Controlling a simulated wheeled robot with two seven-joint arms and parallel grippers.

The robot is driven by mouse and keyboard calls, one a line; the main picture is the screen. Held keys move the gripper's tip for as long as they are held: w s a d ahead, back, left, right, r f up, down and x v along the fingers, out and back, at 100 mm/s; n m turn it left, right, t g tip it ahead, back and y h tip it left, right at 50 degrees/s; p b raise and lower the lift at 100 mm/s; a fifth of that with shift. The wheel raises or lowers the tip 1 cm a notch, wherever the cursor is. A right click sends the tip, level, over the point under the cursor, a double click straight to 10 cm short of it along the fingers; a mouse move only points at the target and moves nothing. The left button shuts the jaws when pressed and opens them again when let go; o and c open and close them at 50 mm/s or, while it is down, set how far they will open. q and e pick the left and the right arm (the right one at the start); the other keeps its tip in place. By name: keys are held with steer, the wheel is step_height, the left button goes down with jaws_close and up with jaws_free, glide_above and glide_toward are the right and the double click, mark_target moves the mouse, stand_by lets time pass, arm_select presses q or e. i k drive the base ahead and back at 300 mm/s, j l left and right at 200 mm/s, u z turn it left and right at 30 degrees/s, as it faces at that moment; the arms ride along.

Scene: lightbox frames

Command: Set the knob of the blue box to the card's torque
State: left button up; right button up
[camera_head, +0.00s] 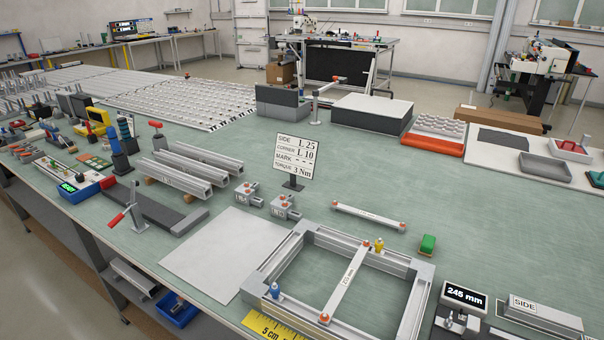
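The card (296,158) stands upright on a small dark stand near the middle of the bench. A blue box (80,193) with a lit green display (68,188) sits at the bench's left front edge. Its digits are too small to read surely, and I cannot make out its knob or the knob's setting. Neither of my grippers is in view.
A red-handled clamp (138,219) and a dark grey bar (150,206) lie right of the blue box. Aluminium profiles (175,172) lie behind. A profile frame (262,268) fills the front middle. A pale sheet (222,252) lies flat beside it.

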mark_target(81, 177)
steer(key=u, duration=1.4)
steer(key=i+j, duration=0.25)
steer(key=i, duration=0.3)
steer(key=i+j, duration=0.25)
steer(key=i, duration=0.25)
steer(key=i+j, duration=0.25)
steer(key=i, duration=0.3)
steer(key=i+j, duration=0.3)
steer(key=i, duration=0.2)
steer(key=i+j, duration=0.25)
steer(key=i, duration=0.3)
